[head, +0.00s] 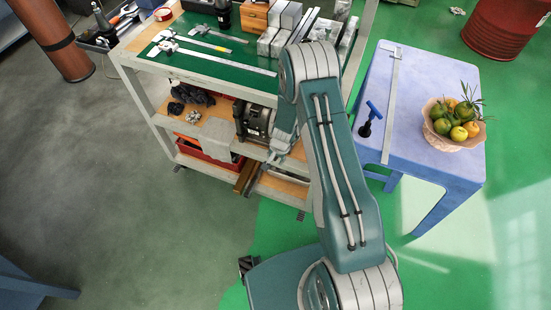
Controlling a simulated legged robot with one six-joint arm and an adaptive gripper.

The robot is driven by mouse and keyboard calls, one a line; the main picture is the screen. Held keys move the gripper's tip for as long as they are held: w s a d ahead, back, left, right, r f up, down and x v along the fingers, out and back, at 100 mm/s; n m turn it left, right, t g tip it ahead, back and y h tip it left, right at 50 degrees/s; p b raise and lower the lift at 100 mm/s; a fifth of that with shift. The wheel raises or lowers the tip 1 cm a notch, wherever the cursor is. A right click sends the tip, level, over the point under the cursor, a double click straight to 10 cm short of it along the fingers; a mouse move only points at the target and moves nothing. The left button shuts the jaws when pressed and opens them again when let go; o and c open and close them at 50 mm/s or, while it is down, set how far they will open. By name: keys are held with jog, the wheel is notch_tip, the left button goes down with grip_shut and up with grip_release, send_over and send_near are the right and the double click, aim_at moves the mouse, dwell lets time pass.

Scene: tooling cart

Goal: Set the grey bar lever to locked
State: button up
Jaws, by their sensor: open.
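I cannot make out a grey bar lever for certain, nor any locked mark. A long thin grey bar (392,108) lies flat along the left part of the blue table, with a short crosspiece near its far end. It looks more like a measuring tool than a lever. My gripper (272,160) is small in the view, pointing down at the front of the tooling cart, left of the table. It is open and appears empty. My arm hides part of the cart behind it.
The tooling cart (145,61) has calipers and boxes on its green top. A dark motor-like machine (255,122) and a red bin (205,146) are on lower shelves. A fruit basket (440,139) stands on the blue table (432,78).

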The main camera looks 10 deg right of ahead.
jog(key=shift+f, duration=0.15)
grip_shut()
